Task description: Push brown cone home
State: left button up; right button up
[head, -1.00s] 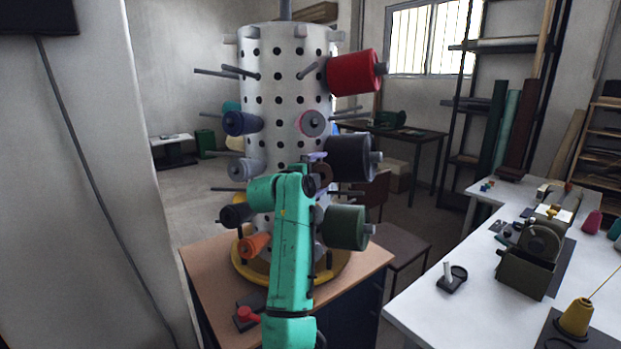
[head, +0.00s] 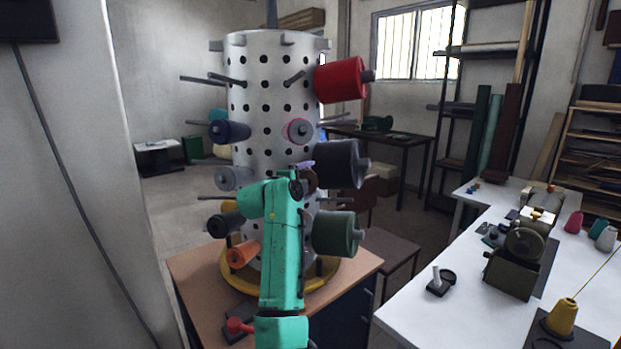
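No gripper fingers can be made out in the head view, so contact with the cone cannot be judged.
Red (head: 340,80), dark grey (head: 338,163), green (head: 335,234), navy (head: 230,130) and orange (head: 243,254) cones stick out around the drum, along with bare pegs. The drum stands on a wooden-topped cabinet (head: 195,270). A white workbench (head: 408,308) is at right.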

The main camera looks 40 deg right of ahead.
jog(key=shift+w+d+p, duration=0.25)
jog(key=shift+w+p, duration=0.1)
jog(key=shift+w, duration=0.25)
jog(key=shift+w+d+f+p, duration=0.15)
jog(key=shift+w+f+p, duration=0.1)
jog(key=shift+w, duration=0.25)
jog(key=shift+w+d+f+p, duration=0.1)
jog(key=shift+w+d+p, duration=0.1)
jog(key=shift+w, duration=0.25)
jog(key=o, duration=1.2)
jog(key=shift+w, duration=0.1)
